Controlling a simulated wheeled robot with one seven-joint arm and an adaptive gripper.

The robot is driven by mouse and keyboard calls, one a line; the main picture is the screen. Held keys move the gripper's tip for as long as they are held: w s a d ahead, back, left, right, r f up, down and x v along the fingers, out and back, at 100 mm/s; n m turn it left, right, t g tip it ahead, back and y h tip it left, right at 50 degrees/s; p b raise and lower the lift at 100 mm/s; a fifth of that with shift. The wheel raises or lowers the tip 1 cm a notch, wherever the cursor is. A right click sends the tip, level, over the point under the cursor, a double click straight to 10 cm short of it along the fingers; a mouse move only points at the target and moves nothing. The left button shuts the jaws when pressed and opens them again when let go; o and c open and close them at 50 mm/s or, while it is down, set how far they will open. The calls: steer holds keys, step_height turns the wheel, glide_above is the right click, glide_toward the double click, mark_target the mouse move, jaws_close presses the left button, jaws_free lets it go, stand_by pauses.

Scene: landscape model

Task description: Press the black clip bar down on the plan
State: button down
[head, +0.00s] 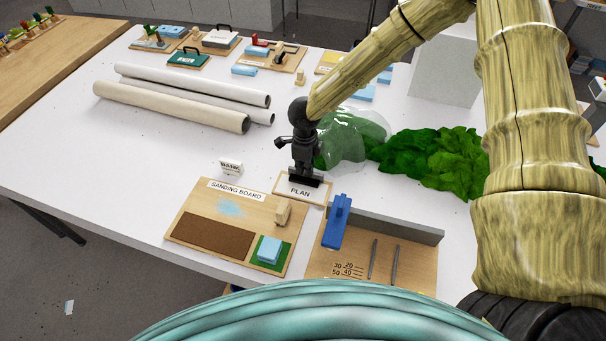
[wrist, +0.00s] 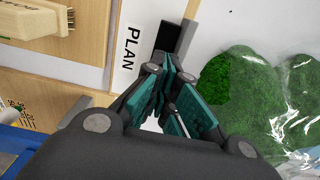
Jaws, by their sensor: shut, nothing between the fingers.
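The plan board (head: 287,188) is a small light wood board with a white "PLAN" label, on the white table behind the sanding board. The black clip bar (head: 318,181) lies across the board behind the label; in the wrist view it (wrist: 172,37) shows as a dark strip beyond my fingertips. My gripper (head: 303,172) points down over the bar, its black fingers together and empty. In the wrist view the teal finger pads of my gripper (wrist: 158,75) meet close to the bar. I cannot tell whether the fingertips touch it. The fingers hide part of the bar.
The sanding board (head: 180,227) is in front on the left, with a wooden brush and blue block. A board with a blue tool (head: 336,222) is in front on the right. Green foliage in clear wrap (head: 425,155) lies close on the right. Long rolls (head: 185,106) lie behind left.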

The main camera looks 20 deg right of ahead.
step_height(320, 180, up, 5)
steer(key=p, duration=0.3)
steer(key=shift+f+p, duration=0.1)
steer(key=shift+p, duration=0.25)
stand_by(0.4)
